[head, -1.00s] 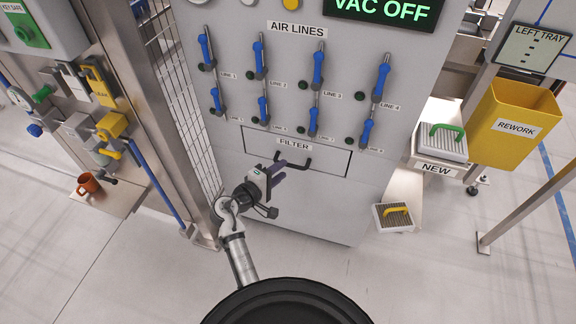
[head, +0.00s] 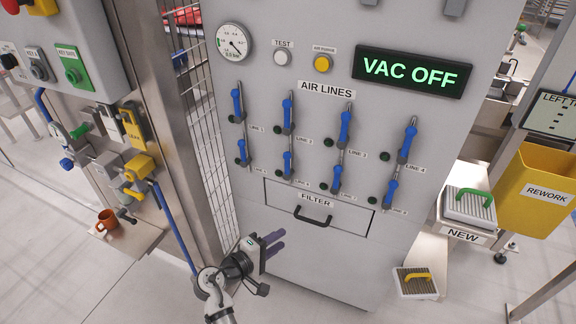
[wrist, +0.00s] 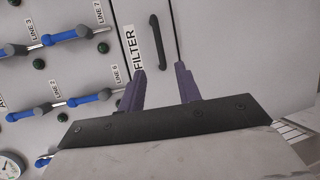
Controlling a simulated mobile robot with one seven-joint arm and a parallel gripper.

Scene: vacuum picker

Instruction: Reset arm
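My gripper (head: 275,243) is in front of the grey cabinet, just below and left of the filter drawer (head: 345,217) with its black handle (head: 313,218). In the wrist view my gripper (wrist: 160,78) shows two purple fingers standing apart with nothing between them. The drawer handle (wrist: 160,47) appears beyond the fingertips, apart from them. The drawer looks shut.
Blue-handled air line valves (head: 345,123) cover the panel above, under a sign reading VAC OFF (head: 412,71). A wire fence (head: 205,130) and a shelf with an orange mug (head: 106,220) are left. A filter with a yellow handle (head: 415,283) and a yellow REWORK bin (head: 535,195) are right.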

